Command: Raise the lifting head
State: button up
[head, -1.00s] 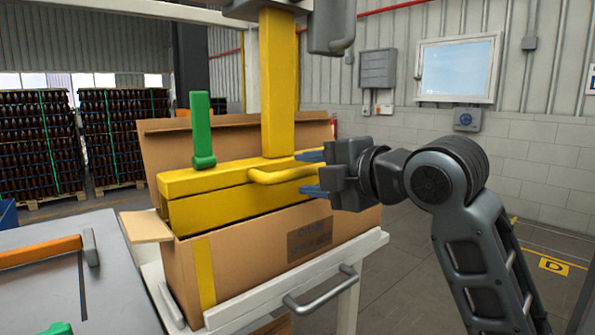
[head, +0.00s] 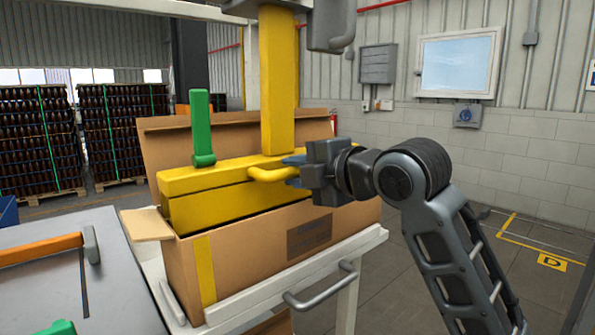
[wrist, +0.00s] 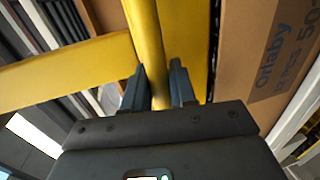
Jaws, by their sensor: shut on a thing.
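The yellow lifting head (head: 210,178) sits low inside the open cardboard box (head: 270,246), hung from a yellow vertical post (head: 278,85). A green lever (head: 202,128) stands upright on its top. A yellow handle bar (head: 268,174) sticks out from its right side. My gripper (head: 294,172) is at the right end of this bar, with its fingers around it. In the wrist view the two blue-grey fingers (wrist: 157,88) are shut on the yellow bar (wrist: 157,75) between them.
The box stands on a white cart (head: 275,305) with a grey handle (head: 322,289). A grey table (head: 70,270) with an orange-handled tool (head: 40,250) is at the left. Pallets of bottles (head: 40,140) stand behind. The floor at the right is open.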

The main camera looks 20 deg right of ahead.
grip_shut()
notch_tip(320, 180, up, 18)
jog(key=p, duration=0.8)
jog(key=shift+p, duration=0.35)
jog(key=shift+r, duration=0.1)
jog(key=o, duration=0.7)
grip_release()
jog(key=b, duration=0.2)
send_near(276, 69)
jog(key=v, duration=0.3)
jog(key=shift+s+d, duration=0.1)
jog(key=shift+s, duration=0.2)
